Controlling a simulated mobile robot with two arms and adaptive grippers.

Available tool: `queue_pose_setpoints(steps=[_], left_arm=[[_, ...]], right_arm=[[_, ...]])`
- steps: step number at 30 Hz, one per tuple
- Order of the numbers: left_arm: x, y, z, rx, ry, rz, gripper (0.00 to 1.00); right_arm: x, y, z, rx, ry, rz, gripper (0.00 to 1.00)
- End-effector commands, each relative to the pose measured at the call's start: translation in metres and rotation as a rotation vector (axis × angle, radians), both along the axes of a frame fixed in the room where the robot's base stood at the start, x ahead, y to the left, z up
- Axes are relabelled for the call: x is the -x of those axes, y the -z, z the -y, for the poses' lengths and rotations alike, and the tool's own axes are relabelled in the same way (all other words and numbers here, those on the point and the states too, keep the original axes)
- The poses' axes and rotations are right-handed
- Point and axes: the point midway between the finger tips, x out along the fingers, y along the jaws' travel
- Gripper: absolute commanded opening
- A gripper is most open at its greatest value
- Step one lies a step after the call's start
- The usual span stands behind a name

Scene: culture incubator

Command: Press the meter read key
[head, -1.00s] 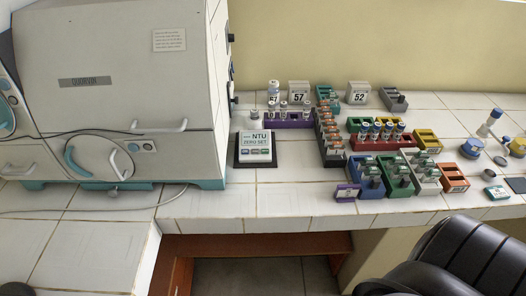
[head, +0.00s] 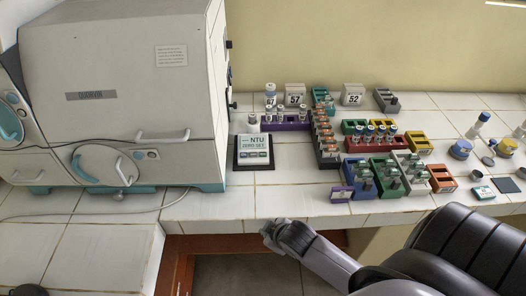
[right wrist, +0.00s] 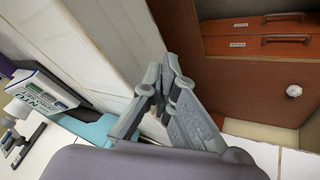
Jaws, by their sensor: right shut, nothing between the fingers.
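The meter (head: 254,141) is a dark-based box with a light panel marked NTU and ZERO SET. A row of small keys (head: 254,155) runs below the text; their labels are too small to read. It stands on the white tiled bench beside the incubator. It also shows at the left of the right wrist view (right wrist: 42,88). My right gripper (head: 268,229) is shut and empty, in front of the bench's front edge, below and clear of the meter. Its closed fingers (right wrist: 168,62) fill the middle of the right wrist view. My left gripper is not in view.
The large incubator (head: 120,100) stands left of the meter. A purple rack (head: 285,126) with vials is behind and right of it. Several coloured racks, including a red one (head: 362,147), stand further right. Bare tiles (head: 285,180) lie right of the meter. Wooden drawers (right wrist: 255,45) are under the bench.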

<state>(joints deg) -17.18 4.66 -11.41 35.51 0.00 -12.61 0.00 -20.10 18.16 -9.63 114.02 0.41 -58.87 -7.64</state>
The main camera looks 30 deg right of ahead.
Motion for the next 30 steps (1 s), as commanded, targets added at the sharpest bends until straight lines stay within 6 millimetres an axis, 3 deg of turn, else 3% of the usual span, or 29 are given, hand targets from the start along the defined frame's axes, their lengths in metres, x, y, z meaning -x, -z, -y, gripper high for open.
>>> queue_pose_setpoints(steps=[1, 3, 8, 15, 21, 25, 30], left_arm=[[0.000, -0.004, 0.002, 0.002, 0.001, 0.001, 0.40], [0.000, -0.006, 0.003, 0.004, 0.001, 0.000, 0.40], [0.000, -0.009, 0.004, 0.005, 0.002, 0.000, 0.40], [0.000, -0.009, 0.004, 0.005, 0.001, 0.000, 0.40], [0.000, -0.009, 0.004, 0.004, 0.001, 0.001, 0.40], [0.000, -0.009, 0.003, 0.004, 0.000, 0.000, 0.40], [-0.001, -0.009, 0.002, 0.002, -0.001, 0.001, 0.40]], right_arm=[[-0.004, -0.021, -0.001, 0.007, -0.013, 0.022, 0.00], [-0.009, -0.045, -0.002, 0.021, -0.033, 0.053, 0.00], [-0.042, -0.084, 0.009, 0.096, -0.120, 0.163, 0.00], [-0.116, -0.114, 0.048, 0.268, -0.276, 0.359, 0.00], [-0.167, -0.145, 0.086, 0.416, -0.386, 0.500, 0.00], [-0.182, -0.158, 0.098, 0.466, -0.422, 0.548, 0.00], [-0.185, -0.160, 0.101, 0.476, -0.430, 0.559, 0.00]])
